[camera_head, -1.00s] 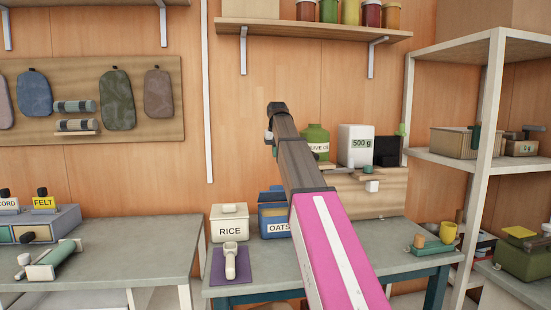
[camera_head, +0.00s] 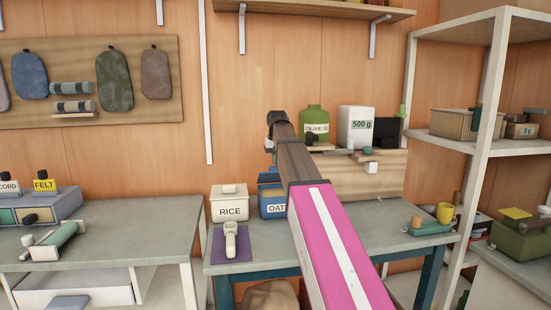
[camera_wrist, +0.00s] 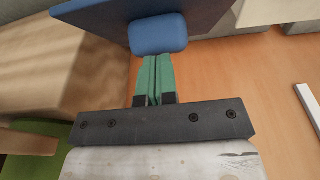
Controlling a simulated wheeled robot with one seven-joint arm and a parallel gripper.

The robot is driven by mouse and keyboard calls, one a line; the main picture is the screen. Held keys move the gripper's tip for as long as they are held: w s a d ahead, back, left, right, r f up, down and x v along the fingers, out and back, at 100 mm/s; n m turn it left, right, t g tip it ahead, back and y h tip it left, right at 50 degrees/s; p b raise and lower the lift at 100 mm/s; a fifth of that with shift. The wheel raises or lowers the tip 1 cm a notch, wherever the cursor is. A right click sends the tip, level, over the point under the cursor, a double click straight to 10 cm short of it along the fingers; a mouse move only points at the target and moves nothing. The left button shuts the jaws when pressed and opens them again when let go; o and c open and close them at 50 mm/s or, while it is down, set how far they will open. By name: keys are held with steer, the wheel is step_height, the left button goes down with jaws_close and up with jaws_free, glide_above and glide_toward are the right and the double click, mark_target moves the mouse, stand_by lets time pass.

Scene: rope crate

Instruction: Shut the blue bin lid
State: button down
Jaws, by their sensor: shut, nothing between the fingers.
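The blue bin (camera_head: 272,197) stands on the grey bench beside the rice bin. Its front label is partly hidden by my arm. In the wrist view its lid (camera_wrist: 205,14) is a dark blue slab, tilted, with a rounded blue handle (camera_wrist: 158,34) on it. My gripper (camera_wrist: 153,58) has green fingers pressed together with nothing between them. The fingertips are right at the handle's lower edge; I cannot tell whether they touch it. In the head view my arm hides most of the lid and the gripper.
The white rice bin (camera_head: 229,203) is left of the blue bin, with a white scoop (camera_head: 231,240) on a purple mat in front. A green olive oil can (camera_head: 314,123) and a white scale-like box (camera_head: 355,126) stand behind right. A white-framed shelf (camera_head: 487,130) is at the right.

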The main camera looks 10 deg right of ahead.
mark_target(275, 173)
steer(key=shift+s, duration=0.1)
steer(key=shift+s+f+t, duration=0.35)
steer(key=shift+s+t, duration=0.15)
steer(key=shift+s, duration=0.2)
steer(key=shift+s+f+t, duration=0.85)
steer(key=shift+s+t, duration=0.15)
steer(key=shift+s, duration=0.15)
steer(key=shift+s+f+t, duration=0.45)
steer(key=shift+f+t, duration=0.05)
steer(key=shift+t, duration=0.1)
steer(key=shift+w+r, duration=0.15)
steer(key=shift+w, duration=0.2)
